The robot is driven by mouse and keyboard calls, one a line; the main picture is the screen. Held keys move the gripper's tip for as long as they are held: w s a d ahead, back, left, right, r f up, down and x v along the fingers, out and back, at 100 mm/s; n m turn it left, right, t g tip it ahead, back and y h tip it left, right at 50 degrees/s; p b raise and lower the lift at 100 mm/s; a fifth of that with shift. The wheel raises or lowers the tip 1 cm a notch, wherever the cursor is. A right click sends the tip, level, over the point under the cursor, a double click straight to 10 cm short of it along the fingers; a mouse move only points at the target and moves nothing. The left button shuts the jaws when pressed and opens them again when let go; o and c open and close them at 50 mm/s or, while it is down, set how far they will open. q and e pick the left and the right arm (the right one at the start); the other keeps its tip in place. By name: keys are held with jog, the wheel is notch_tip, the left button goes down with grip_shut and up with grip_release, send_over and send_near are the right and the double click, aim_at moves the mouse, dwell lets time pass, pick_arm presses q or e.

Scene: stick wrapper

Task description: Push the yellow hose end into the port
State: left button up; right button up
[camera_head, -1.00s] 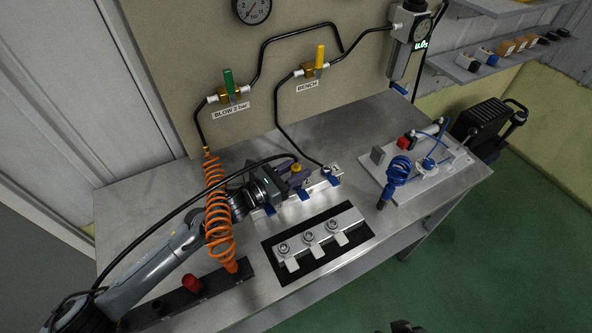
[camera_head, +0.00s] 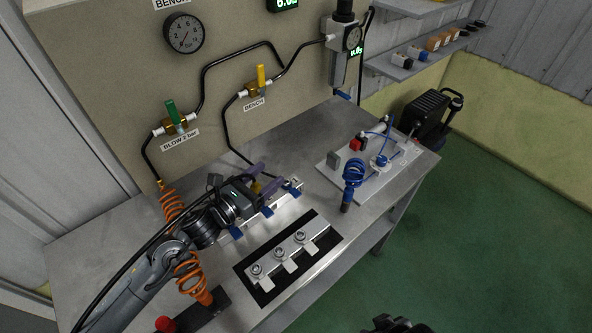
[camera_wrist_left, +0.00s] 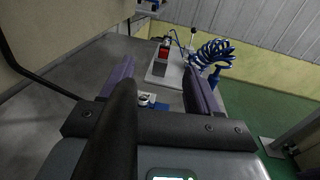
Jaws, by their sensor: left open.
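My left gripper (camera_head: 264,178) is open, its two purple fingers apart above the far part of a metal manifold (camera_head: 281,204) with blue levers. A small yellow piece (camera_head: 256,187), which looks like the hose end, shows between the fingers in the head view. The gripper hides part of it, and I cannot tell whether it sits in a port. In the left wrist view the fingers (camera_wrist_left: 160,85) stand apart with a silver fitting (camera_wrist_left: 147,98) between them; a black hose-like shape (camera_wrist_left: 121,125) crosses in front. A dark shape (camera_head: 395,324) at the bottom edge looks like my right gripper, mostly cut off.
A black tray (camera_head: 326,243) with metal clamp blocks lies in front of the manifold. An orange coiled hose (camera_head: 190,272) hangs close by my left arm. A white board (camera_head: 330,170) with a blue coil (camera_head: 354,173) is to the right. Bare bench lies between.

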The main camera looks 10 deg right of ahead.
pick_arm(q)
jog(key=s+d+r, duration=0.4)
jog(key=d+r, duration=0.1)
jog(key=d, duration=0.2)
jog(key=shift+s+d, duration=0.25)
jog(key=shift+c, duration=0.3)
